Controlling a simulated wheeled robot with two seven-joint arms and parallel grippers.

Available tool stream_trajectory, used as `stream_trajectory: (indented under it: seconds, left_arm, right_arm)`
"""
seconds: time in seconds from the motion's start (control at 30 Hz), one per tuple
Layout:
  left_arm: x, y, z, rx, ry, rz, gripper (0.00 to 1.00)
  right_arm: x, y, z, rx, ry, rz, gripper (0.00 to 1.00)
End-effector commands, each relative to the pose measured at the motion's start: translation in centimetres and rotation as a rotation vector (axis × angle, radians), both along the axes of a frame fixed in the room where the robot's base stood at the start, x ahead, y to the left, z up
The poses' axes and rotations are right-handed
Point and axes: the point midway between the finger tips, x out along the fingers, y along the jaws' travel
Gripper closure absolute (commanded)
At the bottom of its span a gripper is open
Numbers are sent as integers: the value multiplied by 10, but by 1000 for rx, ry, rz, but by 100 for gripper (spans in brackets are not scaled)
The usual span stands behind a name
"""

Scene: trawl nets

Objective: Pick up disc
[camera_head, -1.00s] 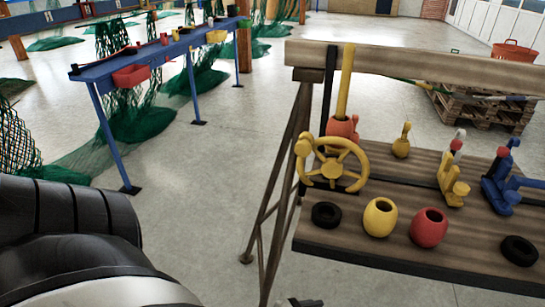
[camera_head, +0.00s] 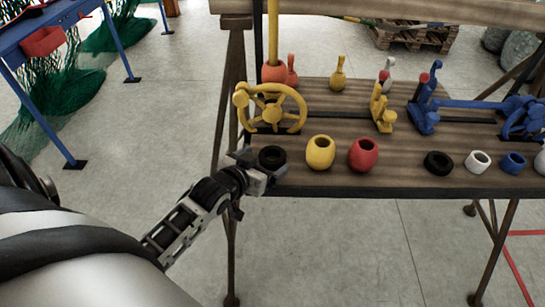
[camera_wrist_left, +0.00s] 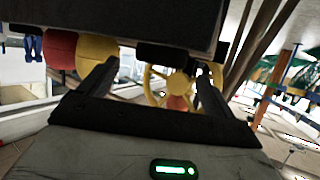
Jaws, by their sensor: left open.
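Two black discs with a central hollow lie on the wooden bench: one black disc (camera_head: 272,157) near its front left corner, another black disc (camera_head: 438,162) farther right. My left gripper (camera_head: 262,168) is open at the front edge, with its fingers around or just short of the left disc; I cannot tell whether they touch it. In the left wrist view, turned upside down, the left black disc (camera_wrist_left: 162,54) shows between the two open fingers (camera_wrist_left: 155,85). My right gripper is not in view.
The bench (camera_head: 330,190) also carries a yellow handwheel (camera_head: 272,113), a yellow pot (camera_head: 320,152) and a red pot (camera_head: 363,154) right of the left disc. Yellow and blue levers (camera_head: 425,105) stand behind. A blue table (camera_head: 40,40) is at the far left, with open floor between.

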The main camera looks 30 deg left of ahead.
Motion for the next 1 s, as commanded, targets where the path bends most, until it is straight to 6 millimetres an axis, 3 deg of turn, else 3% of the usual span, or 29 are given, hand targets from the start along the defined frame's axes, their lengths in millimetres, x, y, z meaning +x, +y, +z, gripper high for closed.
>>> stream_trajectory:
  seconds: [0.33, 0.63, 0.67, 0.83, 1.0]
  left_arm:
    - [42, 2, -17, 1, 0, 0, 10]
    - [48, 2, -19, 1, 0, -1, 10]
    - [48, 2, -19, 1, 0, -1, 13]
    - [48, 2, -19, 0, 1, -1, 59]
    - [48, 2, -19, 0, 0, -1, 59]
  right_arm:
    - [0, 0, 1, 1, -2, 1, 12]
    - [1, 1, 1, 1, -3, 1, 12]
    - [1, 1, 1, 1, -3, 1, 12]
    - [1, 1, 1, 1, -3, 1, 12]
    - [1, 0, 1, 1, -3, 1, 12]
